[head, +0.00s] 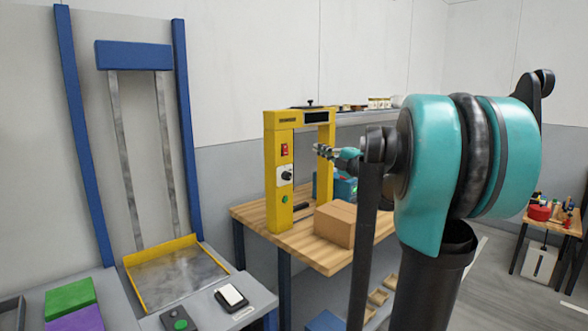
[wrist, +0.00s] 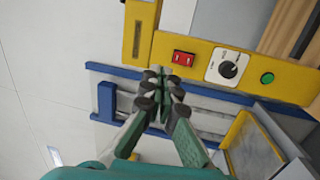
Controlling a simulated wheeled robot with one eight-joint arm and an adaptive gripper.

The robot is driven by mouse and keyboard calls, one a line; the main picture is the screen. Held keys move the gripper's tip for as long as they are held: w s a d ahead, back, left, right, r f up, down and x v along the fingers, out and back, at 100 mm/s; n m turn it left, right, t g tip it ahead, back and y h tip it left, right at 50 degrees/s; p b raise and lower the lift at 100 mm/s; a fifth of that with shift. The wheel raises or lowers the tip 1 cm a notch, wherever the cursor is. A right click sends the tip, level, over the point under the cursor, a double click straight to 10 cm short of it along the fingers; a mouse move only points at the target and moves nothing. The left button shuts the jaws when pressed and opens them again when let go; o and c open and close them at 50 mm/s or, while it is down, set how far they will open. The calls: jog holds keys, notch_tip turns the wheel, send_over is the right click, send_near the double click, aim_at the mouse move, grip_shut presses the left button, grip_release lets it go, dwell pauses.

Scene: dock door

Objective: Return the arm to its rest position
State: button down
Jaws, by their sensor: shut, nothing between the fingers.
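My gripper (head: 322,151) shows small in the head view, raised above the wooden bench in front of the yellow frame's opening. My large teal and black arm joint fills the right of that view and hides part of the bench. In the wrist view my gripper's fingers (wrist: 160,88) are together with nothing between them. The yellow frame (head: 279,175) has a red switch, a dial and a green button on its post; it also shows in the wrist view (wrist: 205,62), beyond the fingertips. Any contact between gripper and frame cannot be told.
A cardboard box (head: 336,224) and a teal case (head: 344,188) are on the wooden bench (head: 262,217). A blue-posted lift (head: 133,55) with a yellow-edged tray (head: 172,272) stands at left. Green (head: 70,295) and purple (head: 76,320) blocks lie front left. A small table (head: 552,224) is at right.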

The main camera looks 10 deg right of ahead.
jog(key=s+d+f+m+g+h, duration=0.1)
jog(key=s+d+f+m+h, duration=0.35)
jog(key=f+m+h, duration=0.45)
jog(key=s+d+f+m+g+h, duration=0.1)
jog(key=s+d+f+m+h, duration=0.4)
jog(key=f+m, duration=0.5)
jog(key=s+a+f+m+g+y, duration=0.1)
jog(key=s+a+f+g, duration=0.4)
jog(key=s+f, duration=0.6)
jog(key=s+a+f+m+g+y, duration=0.2)
jog(key=s+a+f+g, duration=0.3)
jog(key=s+f, duration=0.7)
jog(key=shift+s+a+f+m+g+y, duration=0.25)
jog(key=shift+s+m, duration=0.35)
jog(key=shift+m, duration=0.3)
jog(key=c, duration=2.3)
grip_release()
